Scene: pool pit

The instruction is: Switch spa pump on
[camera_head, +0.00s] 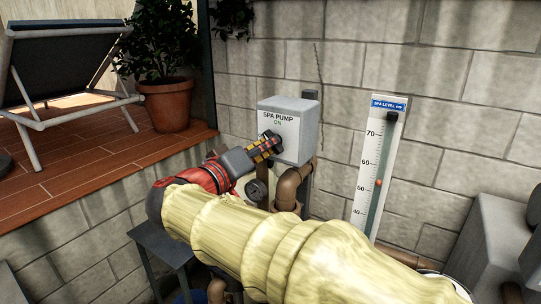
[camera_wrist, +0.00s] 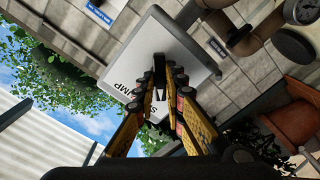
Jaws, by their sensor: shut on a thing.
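The spa pump box (camera_head: 305,112) is a pale grey housing on the block wall. Its face reads "SPA PUMP" with a green "ON" below. My gripper (camera_head: 272,143) is at the lower part of that face, coming from the left. In the wrist view, the box (camera_wrist: 190,55) lies straight ahead, and my gripper's fingertips (camera_wrist: 160,78) are closed on a dark switch knob (camera_wrist: 158,62) on its face. The fingers hide part of the knob and some of the lettering, so I cannot tell the knob's exact angle.
A spa level gauge (camera_head: 379,165) stands right of the box. Brown pipes (camera_head: 290,188) run below it. A potted plant (camera_head: 168,104) and a lounger (camera_head: 65,65) are on the tiled deck at left. A grey block (camera_head: 490,240) is at right.

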